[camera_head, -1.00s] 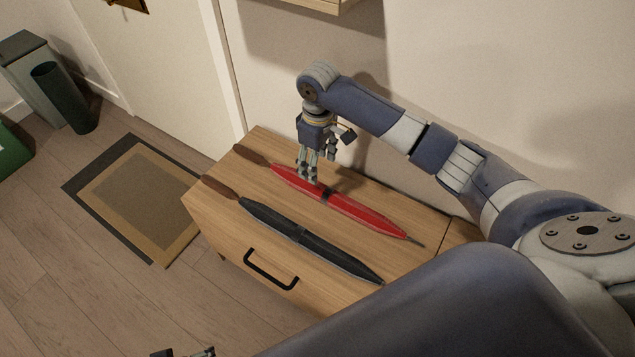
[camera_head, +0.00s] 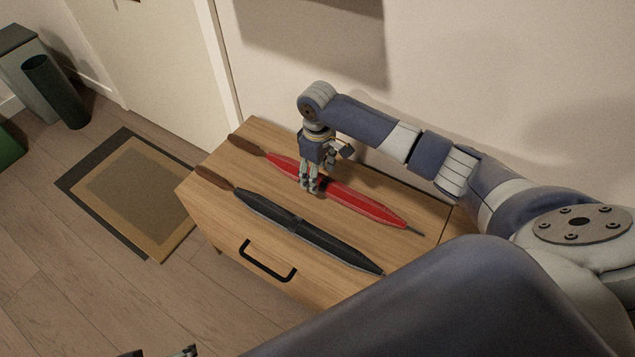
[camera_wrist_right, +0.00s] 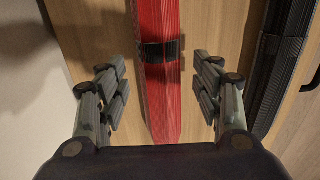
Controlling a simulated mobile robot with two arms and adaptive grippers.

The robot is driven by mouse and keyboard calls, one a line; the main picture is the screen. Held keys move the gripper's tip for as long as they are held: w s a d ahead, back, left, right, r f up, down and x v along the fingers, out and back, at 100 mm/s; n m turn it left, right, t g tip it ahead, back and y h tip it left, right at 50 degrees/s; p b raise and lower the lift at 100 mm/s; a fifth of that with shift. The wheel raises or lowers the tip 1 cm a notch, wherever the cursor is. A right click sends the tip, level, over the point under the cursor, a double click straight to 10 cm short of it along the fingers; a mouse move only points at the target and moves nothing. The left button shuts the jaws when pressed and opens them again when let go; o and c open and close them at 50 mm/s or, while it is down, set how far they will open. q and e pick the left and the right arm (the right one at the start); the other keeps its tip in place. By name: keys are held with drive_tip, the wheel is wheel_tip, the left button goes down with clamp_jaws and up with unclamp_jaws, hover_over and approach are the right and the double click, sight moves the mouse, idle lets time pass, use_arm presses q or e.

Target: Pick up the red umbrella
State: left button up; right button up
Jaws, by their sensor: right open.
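The red umbrella (camera_head: 365,206) lies closed on the wooden cabinet top (camera_head: 407,185), its brown handle toward the left and its tip toward the right. My right gripper (camera_head: 311,187) is over its middle with the fingers pointing down and hides part of it. In the right wrist view, the open fingers (camera_wrist_right: 163,88) stand on both sides of the red umbrella (camera_wrist_right: 160,100), with gaps between. A black strap crosses it there. I cannot tell how far the fingertips reach down beside it. My left gripper (camera_head: 172,352) shows only as a sliver at the bottom edge.
A black umbrella (camera_head: 300,228) lies roughly parallel in front of the red one; it is at the right in the wrist view (camera_wrist_right: 285,60). The wall stands close behind the cabinet. A drawer handle (camera_head: 267,262) is on its front. A doormat (camera_head: 95,170) and bins lie left.

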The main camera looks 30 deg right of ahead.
wheel_tip(320, 180, down, 2)
use_arm(q)
drive_tip(key=shift+f, duration=0.5)
use_arm(e)
drive_tip(key=shift+r, duration=0.1)
drive_tip(key=c, duration=1.4)
